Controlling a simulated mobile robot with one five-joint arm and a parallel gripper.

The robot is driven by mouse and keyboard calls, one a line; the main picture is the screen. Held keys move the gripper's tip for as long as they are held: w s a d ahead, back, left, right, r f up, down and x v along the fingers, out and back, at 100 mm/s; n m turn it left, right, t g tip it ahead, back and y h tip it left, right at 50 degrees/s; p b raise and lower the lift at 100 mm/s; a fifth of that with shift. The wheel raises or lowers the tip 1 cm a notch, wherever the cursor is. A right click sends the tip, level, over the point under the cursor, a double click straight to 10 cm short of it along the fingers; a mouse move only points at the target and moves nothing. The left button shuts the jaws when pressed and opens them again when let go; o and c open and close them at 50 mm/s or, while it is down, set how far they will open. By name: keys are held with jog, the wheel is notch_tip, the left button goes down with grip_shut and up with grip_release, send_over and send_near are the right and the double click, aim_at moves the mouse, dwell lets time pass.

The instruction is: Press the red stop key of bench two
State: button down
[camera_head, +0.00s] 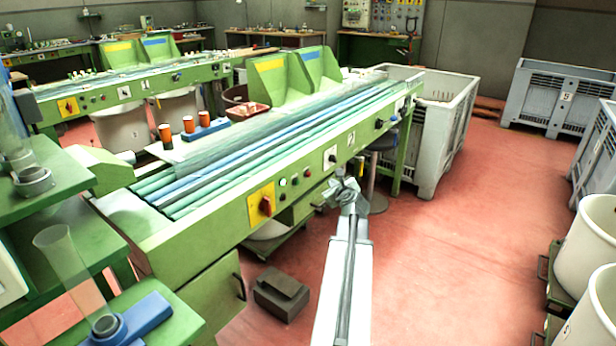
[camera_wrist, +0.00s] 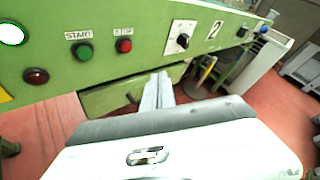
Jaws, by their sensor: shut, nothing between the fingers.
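The red stop key (camera_wrist: 124,45) sits under a STOP label on the green front panel of bench two, right of the green start key (camera_wrist: 82,49). In the head view the stop key (camera_head: 307,171) is a small dot left of the dial. My gripper (camera_wrist: 160,77) is shut and empty. Its fingertips show below and right of the stop key, in front of the panel's lower part; I see no contact with the key. In the head view my gripper (camera_head: 341,176) is in front of the bench, right of the key.
A black dial on a white plate (camera_wrist: 181,36) and the number 2 plate (camera_wrist: 214,30) are right of the key. A red lamp (camera_wrist: 36,76) is lower left. A yellow plate with a red switch (camera_head: 262,206) is farther left. Red floor (camera_head: 440,270) is clear on the right.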

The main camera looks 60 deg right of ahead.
jog(key=w, duration=0.6)
jog(key=shift+w, duration=0.15)
dwell(1.8)
jog(key=shift+w, duration=0.45)
jog(key=shift+w, duration=0.4)
dwell(0.5)
jog(key=shift+s, duration=0.85)
jog(key=s, duration=0.5)
dwell(0.3)
